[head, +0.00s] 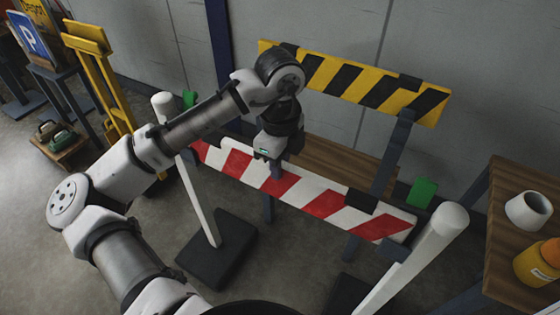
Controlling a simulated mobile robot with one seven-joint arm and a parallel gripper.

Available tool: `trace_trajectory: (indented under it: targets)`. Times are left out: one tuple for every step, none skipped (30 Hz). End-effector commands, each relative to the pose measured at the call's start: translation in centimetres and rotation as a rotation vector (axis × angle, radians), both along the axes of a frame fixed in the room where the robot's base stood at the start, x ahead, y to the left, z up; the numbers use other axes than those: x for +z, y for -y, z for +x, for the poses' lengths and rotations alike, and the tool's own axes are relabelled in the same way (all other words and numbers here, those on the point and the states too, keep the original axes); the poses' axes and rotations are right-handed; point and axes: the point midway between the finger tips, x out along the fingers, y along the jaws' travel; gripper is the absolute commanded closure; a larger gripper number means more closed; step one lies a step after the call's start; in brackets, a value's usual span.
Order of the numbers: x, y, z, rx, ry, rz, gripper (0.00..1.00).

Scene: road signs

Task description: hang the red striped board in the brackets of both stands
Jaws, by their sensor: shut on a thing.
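The red and white striped board (318,200) runs slantwise across the middle of the head view. My gripper (276,170) points down at its upper edge, left of the board's middle, and is shut on it. The left stand is a white post (199,200) on a dark base (217,250); the board's left end is close to it, partly behind my arm. The right stand is a white post (425,250), with a dark bracket (396,248) beside it just below the board's right end. I cannot tell whether either end touches a bracket. The left bracket is not clearly visible.
A yellow and black striped board (353,84) hangs on a dark rack (393,150) behind. Green pieces show near the left post (190,98) and right post (422,192). A wooden table (507,225) at right bears a white cup (528,210) and orange bottle (538,263).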

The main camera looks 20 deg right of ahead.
Motion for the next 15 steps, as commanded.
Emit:
trace_trajectory:
  targets:
    - [0.06,0.01,0.01,0.0,0.001,-0.001,0.76]
    - [0.07,0.01,0.01,0.0,0.001,-0.001,0.72]
    - [0.06,0.01,0.01,0.0,0.001,-0.001,0.67]
    - [0.06,0.01,0.01,0.0,0.001,-0.001,0.63]
    - [0.05,0.01,0.01,0.0,0.001,-0.001,0.59]
    - [0.04,0.01,0.0,0.0,0.001,-0.001,0.55]
    - [0.04,0.01,-0.01,0.0,0.001,-0.001,0.55]
    - [0.03,0.01,-0.01,0.0,0.0,0.0,0.55]
    - [0.03,0.01,-0.01,-0.001,0.0,0.0,0.55]
    - [0.03,0.01,-0.01,-0.001,0.0,0.0,0.55]
    - [0.02,0.01,-0.01,0.0,0.0,0.0,0.55]
    - [-0.07,0.0,-0.03,-0.001,-0.001,0.001,0.55]
    - [-0.06,0.0,-0.03,-0.001,-0.001,0.001,0.55]
    - [-0.01,0.01,-0.02,-0.001,-0.001,0.001,0.55]
    - [0.13,0.01,-0.01,-0.001,-0.001,0.001,0.55]
